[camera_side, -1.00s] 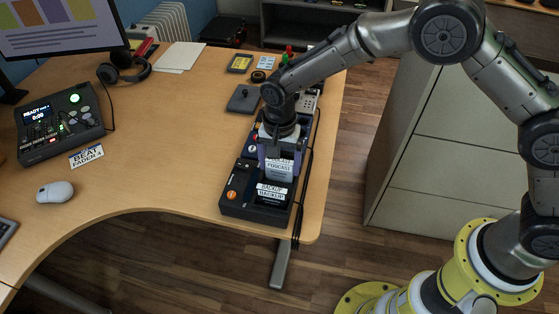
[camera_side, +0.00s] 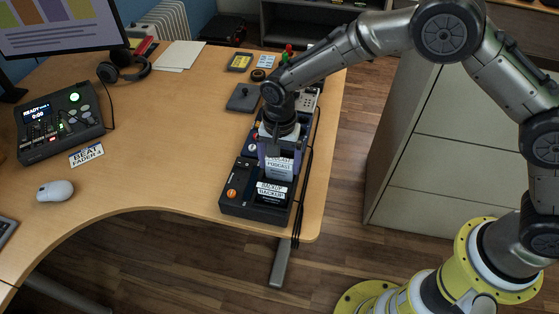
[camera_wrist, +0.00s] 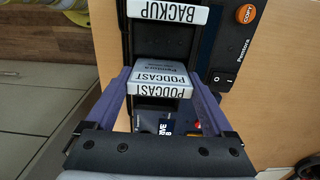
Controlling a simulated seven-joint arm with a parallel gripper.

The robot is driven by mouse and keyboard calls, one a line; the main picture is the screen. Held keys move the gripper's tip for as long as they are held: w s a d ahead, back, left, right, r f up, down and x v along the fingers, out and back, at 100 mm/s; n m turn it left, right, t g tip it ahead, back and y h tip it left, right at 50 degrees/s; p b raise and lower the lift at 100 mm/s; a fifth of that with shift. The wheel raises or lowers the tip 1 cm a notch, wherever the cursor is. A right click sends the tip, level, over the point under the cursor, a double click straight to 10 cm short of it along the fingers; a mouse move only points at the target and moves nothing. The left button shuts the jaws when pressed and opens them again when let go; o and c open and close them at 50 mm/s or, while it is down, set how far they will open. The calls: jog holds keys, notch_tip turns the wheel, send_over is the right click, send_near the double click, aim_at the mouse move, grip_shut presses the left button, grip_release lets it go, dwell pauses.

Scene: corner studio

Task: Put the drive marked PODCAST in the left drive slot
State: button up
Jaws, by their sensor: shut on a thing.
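The drive marked PODCAST (camera_side: 278,168) is a pale grey block with a white label. It also shows in the wrist view (camera_wrist: 160,75), between the two purple fingers of my gripper (camera_wrist: 158,92). My gripper (camera_side: 278,160) is shut on it, above or at the black drive dock (camera_side: 236,205). A drive marked BACKUP (camera_side: 271,191) sits in the dock nearer the front edge; its label shows in the wrist view (camera_wrist: 168,12). The dock has an orange button (camera_wrist: 245,14). I cannot tell whether the PODCAST drive's lower end is inside a slot.
A second dark unit stands behind the dock, partly hidden by my gripper. A dark flat box (camera_side: 243,98) lies behind it. Cables (camera_side: 301,200) run along the dock's right side to the desk edge. A mixer (camera_side: 60,122), a BEAT FADER card (camera_side: 87,155) and a mouse (camera_side: 55,191) are at left. Mid-desk is clear.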

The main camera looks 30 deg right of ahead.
jog(key=shift+f, duration=0.65)
jog(key=o, duration=1.2)
jog(key=shift+r, duration=0.1)
jog(key=shift+r, duration=5.45)
jog(key=shift+d, duration=0.1)
